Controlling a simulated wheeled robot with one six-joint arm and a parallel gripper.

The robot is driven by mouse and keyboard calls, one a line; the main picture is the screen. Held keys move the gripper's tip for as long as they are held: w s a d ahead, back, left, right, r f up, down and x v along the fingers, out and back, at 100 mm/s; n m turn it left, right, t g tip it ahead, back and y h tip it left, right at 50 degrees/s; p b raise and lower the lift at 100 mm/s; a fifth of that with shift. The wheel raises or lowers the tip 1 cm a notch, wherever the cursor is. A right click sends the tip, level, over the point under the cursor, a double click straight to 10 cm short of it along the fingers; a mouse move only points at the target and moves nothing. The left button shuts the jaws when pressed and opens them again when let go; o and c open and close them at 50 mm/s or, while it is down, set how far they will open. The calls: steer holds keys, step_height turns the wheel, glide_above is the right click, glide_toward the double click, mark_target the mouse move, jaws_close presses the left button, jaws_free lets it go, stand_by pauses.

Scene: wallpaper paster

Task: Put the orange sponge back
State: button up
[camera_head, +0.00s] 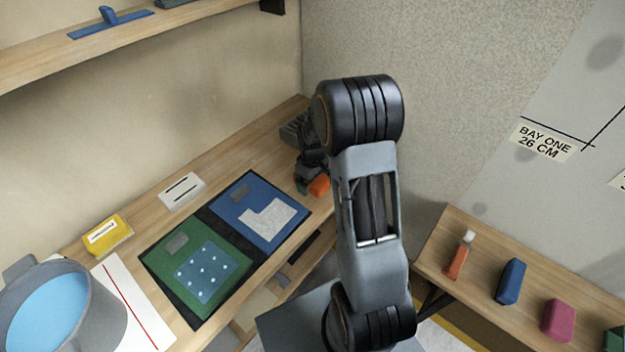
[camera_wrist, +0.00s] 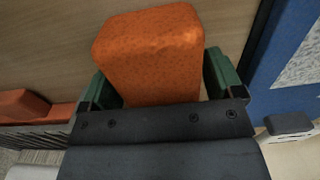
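The orange sponge (camera_wrist: 150,52) fills the middle of the wrist view, between the two green fingers of my gripper (camera_wrist: 163,85). Both fingers press close against its sides, so the gripper looks shut on it. In the head view the sponge (camera_head: 319,187) shows as a small orange patch at my gripper (camera_head: 308,184), over the far end of the workbench, beside the blue mat. My arm hides part of that area. I cannot tell whether the sponge touches the bench.
The blue mat (camera_head: 236,198) and green mat (camera_head: 160,262) lie nearer. A right shelf (camera_head: 436,245) holds a bottle (camera_head: 458,257) and several coloured blocks.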

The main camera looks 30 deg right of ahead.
steer(key=shift+o, duration=0.5)
steer(key=shift+r, duration=0.1)
step_height(320, 180, up, 13)
steer(key=s+a+r+m+t, duration=0.1)
steer(key=s+a+r+m, duration=0.15)
steer(key=s, duration=0.25)
steer(key=s+a+r+m+t+p, duration=0.1)
steer(key=s+a, duration=0.3)
steer(key=s, duration=0.2)
steer(key=s+a+r+m+t, duration=0.1)
steer(key=s+a+r, duration=0.15)
steer(key=s, duration=0.25)
steer(key=shift+t, duration=0.3)
steer(key=p+v, duration=0.4)
steer(key=shift+w+a+r+p, duration=0.2)
steer(key=shift+r+p, duration=0.1)
steer(key=shift+r, duration=0.2)
